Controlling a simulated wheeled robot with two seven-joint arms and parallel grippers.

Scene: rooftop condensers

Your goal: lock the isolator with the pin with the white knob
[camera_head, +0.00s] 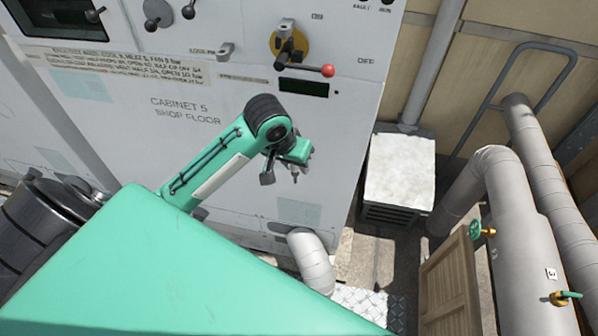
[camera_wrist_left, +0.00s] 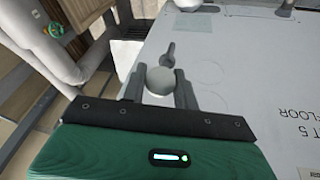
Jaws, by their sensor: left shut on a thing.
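My left gripper (camera_head: 288,172) is shut on the pin by its pale, round knob (camera_wrist_left: 160,80). The knob sits between the two dark fingers in the left wrist view, and the dark shank (camera_wrist_left: 170,52) points away from the palm. In the head view the pin is small and partly hidden by the gripper, in front of the cabinet's lower face. The isolator (camera_head: 290,45) is above it, a yellow disc with a dark handle ending in a red ball (camera_head: 328,71). A metal bracket (camera_head: 226,50) sits left of it, by a small label. My right gripper is not in view.
The grey cabinet (camera_head: 185,135) fills the middle. Two more knobs (camera_head: 157,10) (camera_head: 188,10) show on its top left. A pale-topped box (camera_head: 400,170) stands right of the cabinet. Thick pipes (camera_head: 515,215) with valves and a wooden crate-like panel (camera_head: 450,285) are further right.

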